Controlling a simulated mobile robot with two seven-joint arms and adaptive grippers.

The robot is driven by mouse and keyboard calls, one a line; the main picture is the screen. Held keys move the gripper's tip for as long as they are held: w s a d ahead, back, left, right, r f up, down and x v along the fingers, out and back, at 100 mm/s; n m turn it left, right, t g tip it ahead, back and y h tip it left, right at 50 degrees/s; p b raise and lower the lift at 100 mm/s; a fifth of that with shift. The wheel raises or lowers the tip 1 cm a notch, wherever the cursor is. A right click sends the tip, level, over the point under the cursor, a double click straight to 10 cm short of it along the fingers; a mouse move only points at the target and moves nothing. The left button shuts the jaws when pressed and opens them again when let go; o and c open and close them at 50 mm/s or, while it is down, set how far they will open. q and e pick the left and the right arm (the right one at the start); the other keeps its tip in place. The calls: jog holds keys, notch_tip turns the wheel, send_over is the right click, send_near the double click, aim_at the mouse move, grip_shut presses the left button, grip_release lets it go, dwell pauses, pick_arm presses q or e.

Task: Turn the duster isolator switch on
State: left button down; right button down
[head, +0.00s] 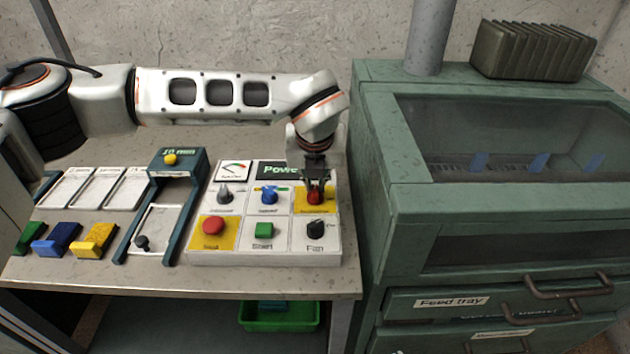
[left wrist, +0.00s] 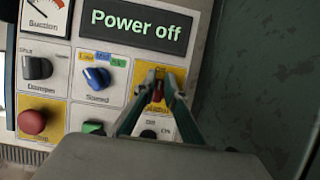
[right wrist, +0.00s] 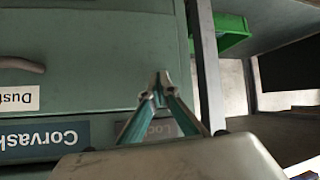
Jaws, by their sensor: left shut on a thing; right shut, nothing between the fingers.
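The isolator switch, a red knob (head: 315,198) on a yellow plate, is at the middle right of the white control panel (head: 225,257). My left gripper (head: 316,184) reaches down onto it from behind. In the left wrist view its fingers (left wrist: 158,88) are shut on the red knob (left wrist: 157,96), which they partly hide. The yellow plate's lettering is mostly covered. The panel display (left wrist: 141,24) reads "Power off". My right gripper (right wrist: 158,84) is shut and empty, in front of a green cabinet front. It is not seen in the head view.
Near the switch are a blue speed knob (head: 269,195), a grey damper knob (head: 224,197), a red button (head: 213,226), a green start button (head: 264,230) and a black fan knob (head: 315,229). A green machine (head: 480,185) stands right of the bench. A green bin (head: 280,316) sits below.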

pick_arm(q)
jog(key=shift+f+m, duration=0.1)
jog(key=shift+m, duration=0.2)
jog(key=m+h, duration=0.1)
jog(key=m, duration=0.1)
jog(key=m+h, duration=0.1)
jog(key=m, duration=0.1)
jog(key=shift+s+d+m+g, duration=0.1)
jog(key=shift+d+m+g, duration=0.05)
jog(key=shift+m+g, duration=0.15)
jog(key=m+h, duration=0.1)
jog(key=m, duration=0.2)
jog(key=m+g, duration=0.1)
jog(key=m, duration=0.2)
jog(key=shift+s+d+g+h, duration=0.2)
jog(key=shift+g+h, duration=0.1)
jog(key=shift+h, duration=0.1)
jog(key=m+g, duration=0.1)
jog(key=m, duration=0.2)
jog(key=m+g, duration=0.1)
jog(key=m, duration=0.2)
jog(key=shift+s+d+h, duration=0.1)
jog(key=shift+s+h, duration=0.1)
jog(key=shift+h, duration=0.1)
jog(key=shift+m, duration=0.3)
jog(key=shift+g, duration=0.3)
jog(key=c, duration=2.1)
grip_release()
